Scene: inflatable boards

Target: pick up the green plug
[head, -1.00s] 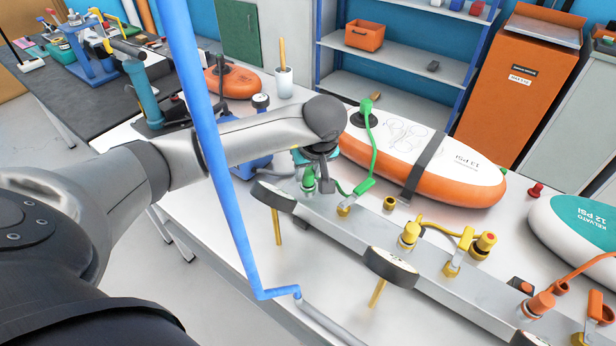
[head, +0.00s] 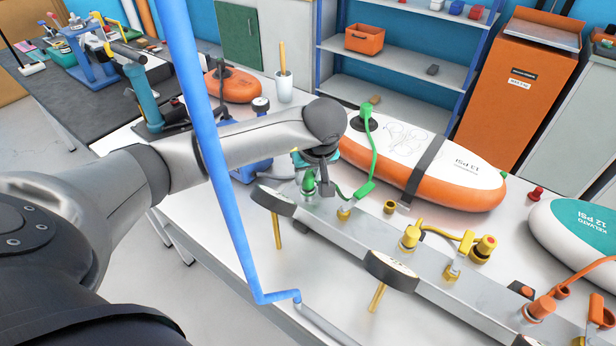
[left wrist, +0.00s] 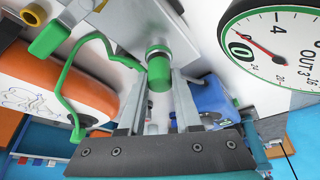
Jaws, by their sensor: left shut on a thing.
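The green plug (head: 309,182) sits upright at the left end of the long grey metal manifold (head: 345,226). In the left wrist view the plug (left wrist: 159,73) shows as a green cylinder above a metal collar, between the two grey fingers. My left gripper (left wrist: 158,88) is shut on it; in the head view the gripper (head: 310,178) is partly hidden under my wrist. A green hose (head: 371,150) runs from the black valve on the orange and white board down to a green fitting beside the plug. My right gripper is not in view.
A round gauge (left wrist: 275,45) is close beside the gripper. The orange and white board (head: 430,178) lies behind the manifold. Yellow fittings (head: 411,237) stand along it to the right. A blue pipe (head: 215,150) crosses in front of my left arm.

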